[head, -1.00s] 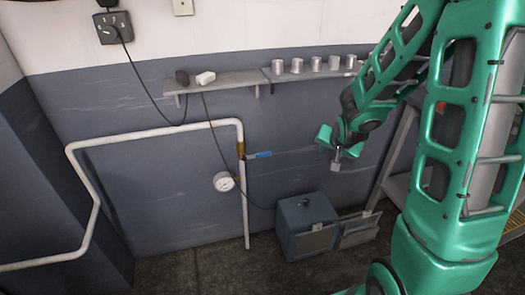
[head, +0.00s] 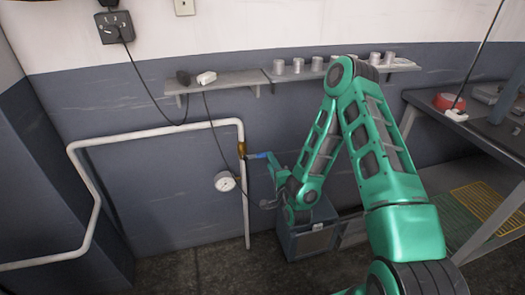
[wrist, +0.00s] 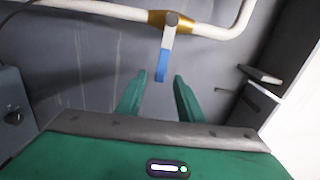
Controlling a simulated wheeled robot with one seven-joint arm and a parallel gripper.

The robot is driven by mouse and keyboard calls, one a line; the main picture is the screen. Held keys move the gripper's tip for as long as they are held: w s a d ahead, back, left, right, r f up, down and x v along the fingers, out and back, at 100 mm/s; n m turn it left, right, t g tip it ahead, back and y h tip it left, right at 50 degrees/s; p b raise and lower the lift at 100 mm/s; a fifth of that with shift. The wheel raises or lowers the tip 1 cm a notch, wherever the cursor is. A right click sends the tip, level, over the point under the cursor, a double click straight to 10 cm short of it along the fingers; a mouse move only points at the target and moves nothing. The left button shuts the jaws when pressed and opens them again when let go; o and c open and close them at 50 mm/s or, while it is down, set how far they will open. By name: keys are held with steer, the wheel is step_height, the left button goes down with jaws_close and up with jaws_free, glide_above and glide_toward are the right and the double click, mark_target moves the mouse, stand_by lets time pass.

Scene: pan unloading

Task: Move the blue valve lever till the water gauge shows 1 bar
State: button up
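The blue valve lever (head: 258,155) points right from the brass valve (head: 241,149) on the white pipe. In the wrist view the blue lever (wrist: 162,66) hangs from the brass valve (wrist: 171,20), its tip just ahead of and between my fingertips. My gripper (wrist: 156,84) is open, with a clear gap between its green fingers. In the head view my gripper (head: 274,170) is at the lever's free end, partly hidden by my arm. I cannot tell if it touches the lever.
A grey-blue box (head: 307,243) stands on the floor below my arm. A wall shelf (head: 228,83) with several metal cups (head: 298,65) runs above the valve. A workbench (head: 465,128) stands at the right.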

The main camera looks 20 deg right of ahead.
steer(key=w, duration=1)
steer(key=shift+w+a+m, duration=0.15)
steer(key=shift+a+m, duration=0.05)
steer(key=shift+m, duration=0.1)
jaws_close()
